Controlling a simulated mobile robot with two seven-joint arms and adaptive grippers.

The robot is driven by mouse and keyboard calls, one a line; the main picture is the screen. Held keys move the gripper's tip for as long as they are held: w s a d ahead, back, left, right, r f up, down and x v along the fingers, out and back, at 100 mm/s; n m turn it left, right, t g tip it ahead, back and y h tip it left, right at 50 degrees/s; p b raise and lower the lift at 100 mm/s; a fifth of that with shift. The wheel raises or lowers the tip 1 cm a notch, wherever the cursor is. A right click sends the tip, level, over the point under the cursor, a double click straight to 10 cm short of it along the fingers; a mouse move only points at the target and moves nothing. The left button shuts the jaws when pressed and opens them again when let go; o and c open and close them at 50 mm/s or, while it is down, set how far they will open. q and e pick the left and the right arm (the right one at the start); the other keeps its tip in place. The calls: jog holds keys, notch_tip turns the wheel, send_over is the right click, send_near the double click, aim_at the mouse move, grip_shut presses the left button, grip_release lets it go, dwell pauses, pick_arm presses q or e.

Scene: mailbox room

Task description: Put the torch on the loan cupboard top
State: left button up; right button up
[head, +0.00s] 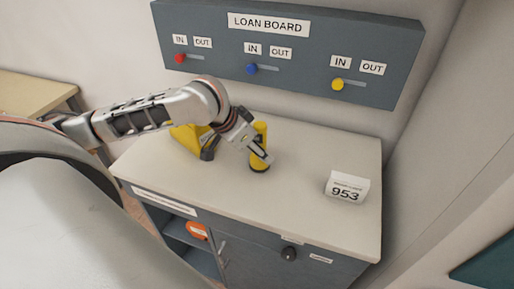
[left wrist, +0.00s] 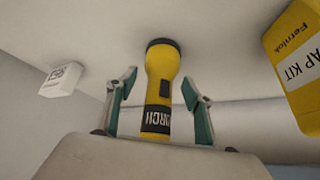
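The yellow torch (head: 261,132) stands upright, black head down, on the loan cupboard top (head: 300,205). My left gripper (head: 258,150) is at the torch, low over the top, and partly covers it in the head view. In the left wrist view the torch (left wrist: 160,80) is between the two fingers of my left gripper (left wrist: 159,82). The fingers are apart, with a visible gap on the left side and a narrower one on the right. The torch's head appears to rest on the surface. My right gripper is in neither view.
A yellow kit box (head: 186,138) stands left of the torch, close behind my left arm. A white card marked 953 (head: 346,187) stands at the right. The loan board (head: 285,50) with coloured sliders hangs behind. The front middle of the top is clear.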

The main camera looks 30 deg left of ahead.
pick_arm(q)
jog(key=v, duration=1.2)
jog(key=shift+a, duration=0.1)
dwell(0.5)
